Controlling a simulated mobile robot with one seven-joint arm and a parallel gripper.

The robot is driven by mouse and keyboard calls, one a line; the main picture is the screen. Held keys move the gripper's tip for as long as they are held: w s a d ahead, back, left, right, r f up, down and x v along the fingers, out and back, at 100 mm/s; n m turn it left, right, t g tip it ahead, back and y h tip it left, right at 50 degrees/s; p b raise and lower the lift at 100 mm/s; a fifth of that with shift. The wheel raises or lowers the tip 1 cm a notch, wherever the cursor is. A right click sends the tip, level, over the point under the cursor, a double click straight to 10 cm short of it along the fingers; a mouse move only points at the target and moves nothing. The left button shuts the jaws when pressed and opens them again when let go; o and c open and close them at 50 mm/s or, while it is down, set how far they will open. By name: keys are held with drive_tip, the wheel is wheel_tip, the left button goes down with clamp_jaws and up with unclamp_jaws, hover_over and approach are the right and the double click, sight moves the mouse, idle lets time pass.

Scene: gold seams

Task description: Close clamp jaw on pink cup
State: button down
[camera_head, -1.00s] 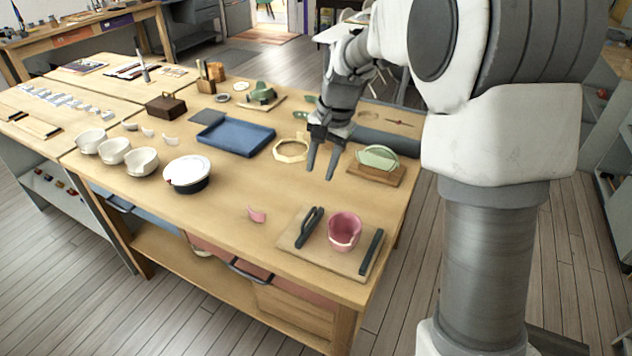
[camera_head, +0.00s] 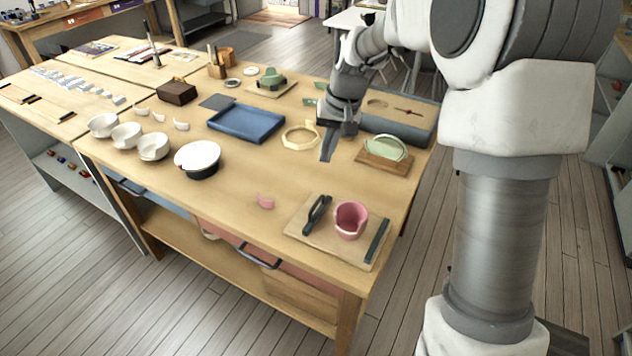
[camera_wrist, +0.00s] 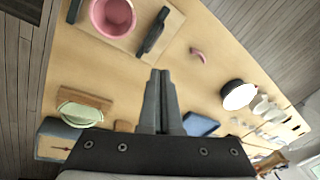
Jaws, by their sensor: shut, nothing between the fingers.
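The pink cup (camera_head: 350,219) stands upright on a wooden board (camera_head: 297,228) near the front right corner of the table. A notch shows in its rim. One dark clamp jaw (camera_head: 317,208) stands to its left, with a gap between. The other dark jaw (camera_head: 377,240) stands to its right along the board's edge. In the wrist view the cup (camera_wrist: 112,16) and a jaw (camera_wrist: 153,31) show at the top. My gripper (camera_head: 325,158) is above the table behind the board, apart from the cup. In the wrist view its fingers (camera_wrist: 159,78) are together and empty.
A small pink shard (camera_head: 265,201) lies left of the board. A green plate in a wooden stand (camera_head: 385,159) is right of my gripper, and a pale octagonal ring (camera_head: 300,138) is left of it. A white-topped dark bowl (camera_head: 198,159) and a blue tray (camera_head: 246,124) lie further left.

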wheel_tip(320, 180, down, 3)
drive_tip(key=w+a+n+p, duration=0.1)
drive_tip(key=a+n+p, duration=0.1)
drive_tip(key=n, duration=0.6)
drive_tip(key=n+y+p, duration=0.1)
drive_tip(key=n, duration=0.3)
hover_over(318, 210)
drive_tip(key=w+a, duration=0.2)
drive_tip(key=a, duration=0.2)
drive_tip(key=shift+t, duration=0.4)
drive_tip(key=f, duration=1)
drive_tip(key=shift+w+a, duration=0.1)
drive_tip(key=shift+a, duration=0.1)
drive_tip(key=shift+s+d+f, duration=0.3)
drive_tip(key=shift+s+d, duration=0.1)
drive_tip(key=shift+d, duration=0.2)
drive_tip(key=shift+s+d+f, duration=0.25)
drive_tip(key=shift+s+d, duration=0.1)
drive_tip(key=shift+d, duration=0.25)
drive_tip(key=shift+s+d+f+p, duration=0.15)
drive_tip(key=shift+s+d+p, duration=0.15)
drive_tip(key=shift+d, duration=0.1)
